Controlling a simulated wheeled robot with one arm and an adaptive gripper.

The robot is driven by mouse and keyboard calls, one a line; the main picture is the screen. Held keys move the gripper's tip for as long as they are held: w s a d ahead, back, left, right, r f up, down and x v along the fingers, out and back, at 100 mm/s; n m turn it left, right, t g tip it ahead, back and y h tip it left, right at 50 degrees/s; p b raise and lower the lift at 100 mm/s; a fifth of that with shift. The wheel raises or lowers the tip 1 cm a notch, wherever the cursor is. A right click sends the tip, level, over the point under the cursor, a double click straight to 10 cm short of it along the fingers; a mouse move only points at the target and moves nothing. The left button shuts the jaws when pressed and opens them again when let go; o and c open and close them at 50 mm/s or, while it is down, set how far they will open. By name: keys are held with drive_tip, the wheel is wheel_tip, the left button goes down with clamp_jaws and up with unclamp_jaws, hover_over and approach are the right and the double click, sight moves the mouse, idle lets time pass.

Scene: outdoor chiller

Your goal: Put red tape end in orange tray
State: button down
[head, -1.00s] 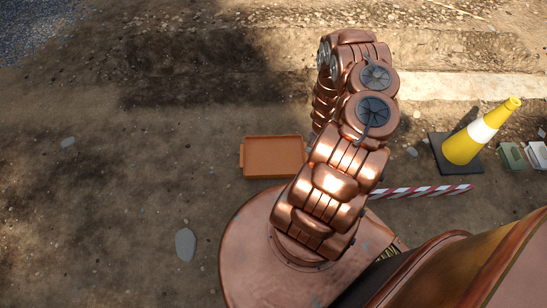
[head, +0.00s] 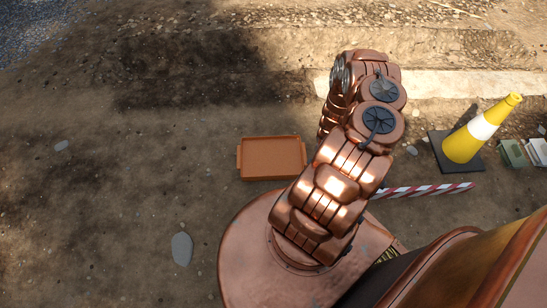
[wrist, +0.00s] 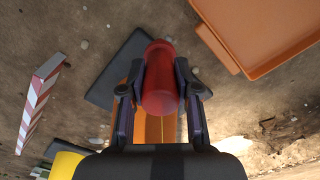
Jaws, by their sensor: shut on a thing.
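The red tape end (wrist: 160,80) shows in the wrist view as a rounded red piece between the fingers of my gripper (wrist: 160,88), which is shut on it. The orange tray (head: 272,158) lies on the dirt left of my arm in the head view, and it looks empty. Part of the tray (wrist: 262,35) also shows at the upper right of the wrist view, apart from the red tape end. In the head view my arm hides the gripper and the held piece.
A red-and-white striped bar (head: 425,190) lies right of my arm. A yellow-and-white cone (head: 480,132) on a dark base stands farther right, near small boxes (head: 513,154). A dark slab (wrist: 118,68) and an orange strip lie behind the gripper in the wrist view. Ground left of the tray is open.

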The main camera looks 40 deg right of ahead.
drive_tip(key=w+a+f+b, duration=0.1)
drive_tip(key=w+b, duration=0.3)
drive_tip(key=w, duration=0.1)
drive_tip(key=w+a+f+b, duration=0.1)
drive_tip(key=w+f+b, duration=0.1)
drive_tip(key=w+b, duration=0.2)
drive_tip(key=w+a+f+b, duration=0.1)
drive_tip(key=w+b, duration=0.4)
drive_tip(key=w, duration=0.1)
drive_tip(key=shift+w+a+f, duration=0.2)
drive_tip(key=shift+a+f, duration=0.05)
drive_tip(key=shift+a, duration=0.1)
drive_tip(key=shift+f, duration=0.4)
drive_tip(key=shift+f+b, duration=0.15)
drive_tip(key=shift+b, duration=0.2)
drive_tip(key=c, duration=0.8)
unclamp_jaws()
drive_tip(key=shift+c, duration=0.2)
